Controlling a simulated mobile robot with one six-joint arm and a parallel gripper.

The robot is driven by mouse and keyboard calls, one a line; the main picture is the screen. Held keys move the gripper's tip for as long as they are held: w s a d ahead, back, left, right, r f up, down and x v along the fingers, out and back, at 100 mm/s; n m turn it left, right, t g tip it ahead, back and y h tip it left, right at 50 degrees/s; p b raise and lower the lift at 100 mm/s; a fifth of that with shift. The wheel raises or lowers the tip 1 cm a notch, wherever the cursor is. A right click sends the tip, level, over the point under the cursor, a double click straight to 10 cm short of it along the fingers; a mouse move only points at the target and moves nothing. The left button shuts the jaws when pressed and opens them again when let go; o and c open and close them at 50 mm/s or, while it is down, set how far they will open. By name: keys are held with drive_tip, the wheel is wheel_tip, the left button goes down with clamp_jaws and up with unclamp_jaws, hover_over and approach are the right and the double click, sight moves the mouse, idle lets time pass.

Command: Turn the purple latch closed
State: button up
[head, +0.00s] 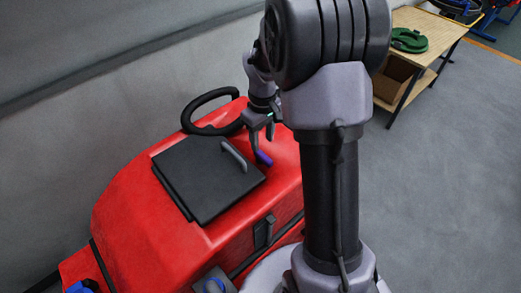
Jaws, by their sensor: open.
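The purple latch (264,158) sits at the right edge of the black square lid (205,185) on top of the red scrubber. The lid lies flat and has a grey handle (235,156) beside the latch. My gripper (263,142) is above the latch, pointing down, with its fingers apart. One finger comes down close to the latch's upper end; I cannot tell whether it touches. Part of my wrist is hidden behind my own arm.
A black steering wheel (211,111) stands behind the lid, left of my gripper. The red scrubber body (140,225) slopes down in front. A wooden table (428,35) with a green round object (409,40) is at the back right. Grey floor (450,170) is clear on the right.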

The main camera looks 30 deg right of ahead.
sight(262, 154)
wheel_tip(262, 154, down, 6)
drive_tip(key=shift+f, duration=0.2)
drive_tip(key=shift+c, duration=0.4)
clamp_jaws()
